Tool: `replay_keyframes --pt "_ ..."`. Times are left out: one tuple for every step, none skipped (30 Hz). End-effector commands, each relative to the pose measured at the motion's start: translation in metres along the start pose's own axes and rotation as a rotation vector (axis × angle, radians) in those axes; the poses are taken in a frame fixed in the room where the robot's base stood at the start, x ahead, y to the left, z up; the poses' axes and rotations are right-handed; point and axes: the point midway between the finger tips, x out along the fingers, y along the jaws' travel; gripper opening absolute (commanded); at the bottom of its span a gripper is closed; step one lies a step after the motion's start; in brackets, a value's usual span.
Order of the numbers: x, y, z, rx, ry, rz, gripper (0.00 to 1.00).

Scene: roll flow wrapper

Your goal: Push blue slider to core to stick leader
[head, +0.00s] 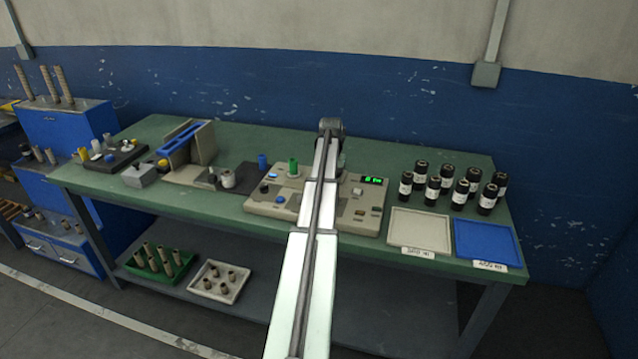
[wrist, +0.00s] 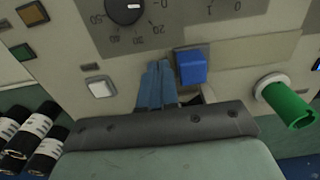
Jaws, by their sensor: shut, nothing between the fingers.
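The blue slider (wrist: 192,67) is a small blue block on the beige machine panel in the wrist view. A pale strip runs from it toward the right. The green core (wrist: 287,105) sits on a white spindle at the right, apart from the slider; it stands upright on the machine in the head view (head: 293,167). My gripper (wrist: 155,80) is shut and empty, its bluish fingers just left of the slider. I cannot tell whether they touch it. In the head view my arm hides the gripper and slider. I cannot make out the leader.
The machine panel (head: 360,215) has a black dial (wrist: 125,8), a white button (wrist: 100,87) and a green display (head: 373,180). Several black rolls (head: 447,178) stand at the right, behind a beige tray (head: 418,226) and a blue tray (head: 486,241). A blue-slotted stand (head: 186,137) is at left.

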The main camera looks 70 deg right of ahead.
Motion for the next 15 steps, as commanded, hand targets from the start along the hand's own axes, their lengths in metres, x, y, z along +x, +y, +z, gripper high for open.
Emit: replay_keyframes --pt "0.000 0.000 0.000 0.000 0.000 0.000 0.00" --pt "0.000 0.000 0.000 0.000 0.000 0.000 0.00" --pt "0.000 0.000 0.000 0.000 0.000 0.000 0.00" --pt "0.000 0.000 0.000 0.000 0.000 0.000 0.00" --pt "0.000 0.000 0.000 0.000 0.000 0.000 0.00" --pt "0.000 -0.001 0.000 0.000 0.000 0.000 0.00" --pt "0.000 -0.002 0.000 0.000 0.000 0.000 0.00" --pt "0.000 -0.003 0.000 0.000 0.000 0.000 0.00" --pt "0.000 -0.004 0.000 0.000 0.000 0.000 0.00" --pt "0.000 -0.006 0.000 0.000 0.000 0.000 0.00" --pt "0.000 -0.007 0.000 0.000 0.000 0.000 0.00" --pt "0.000 -0.010 0.000 0.000 0.000 0.000 0.00" --pt "0.000 -0.011 0.000 0.000 0.000 0.000 0.00" --pt "0.000 -0.013 0.000 0.000 0.000 0.000 0.00" --pt "0.000 -0.015 0.000 -0.001 0.000 0.000 0.00"
